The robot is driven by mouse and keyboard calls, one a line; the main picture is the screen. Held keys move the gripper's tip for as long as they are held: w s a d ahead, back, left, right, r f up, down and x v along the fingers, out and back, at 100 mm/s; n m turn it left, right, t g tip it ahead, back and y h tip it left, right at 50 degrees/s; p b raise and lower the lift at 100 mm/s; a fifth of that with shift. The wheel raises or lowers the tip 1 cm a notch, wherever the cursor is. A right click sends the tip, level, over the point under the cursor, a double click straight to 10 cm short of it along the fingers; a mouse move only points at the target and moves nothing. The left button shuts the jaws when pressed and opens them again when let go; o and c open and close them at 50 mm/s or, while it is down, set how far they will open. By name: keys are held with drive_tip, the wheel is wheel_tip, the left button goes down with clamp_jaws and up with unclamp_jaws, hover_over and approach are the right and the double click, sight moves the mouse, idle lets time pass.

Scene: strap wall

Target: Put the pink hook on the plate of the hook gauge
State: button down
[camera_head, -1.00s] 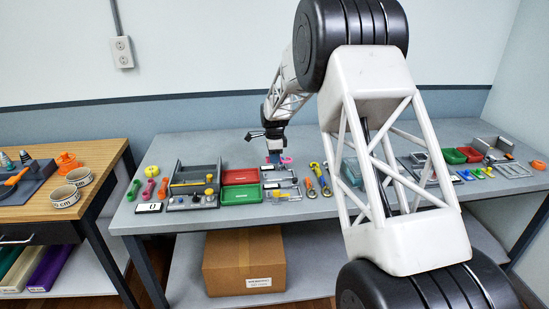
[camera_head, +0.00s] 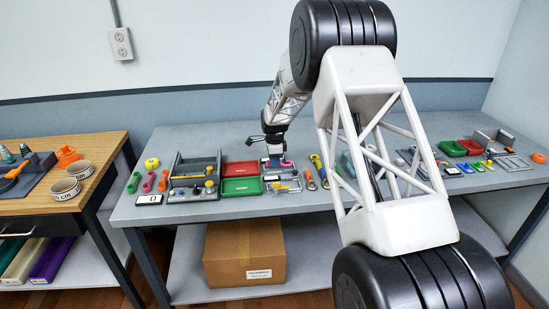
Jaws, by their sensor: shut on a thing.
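My gripper (camera_head: 274,158) is over the table, just behind a small grey fixture (camera_head: 283,186) with a yellow part. It is shut on the pink hook (camera_head: 287,163), whose end shows at the right of the jaws. The rest of the hook is hidden by the jaws. A larger grey fixture (camera_head: 194,178) with yellow knobs stands to the left, with a white display (camera_head: 149,199) by its front left corner. At this size I cannot tell which fixture is the hook gauge, or whether the hook touches anything below.
A red tray (camera_head: 240,168) and a green tray (camera_head: 241,186) lie between the two fixtures. Small coloured parts, one pink (camera_head: 148,182), lie at the left end. Yellow and orange tools (camera_head: 319,170) lie just right of the gripper. My arm hides part of the table's right half.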

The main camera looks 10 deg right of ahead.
drive_tip(key=shift+f, duration=0.4)
drive_tip(key=shift+f, duration=0.25)
idle(1.1)
drive_tip(key=c, duration=0.6)
unclamp_jaws()
drive_tip(key=shift+r, duration=0.1)
drive_tip(key=shift+r, duration=2.9)
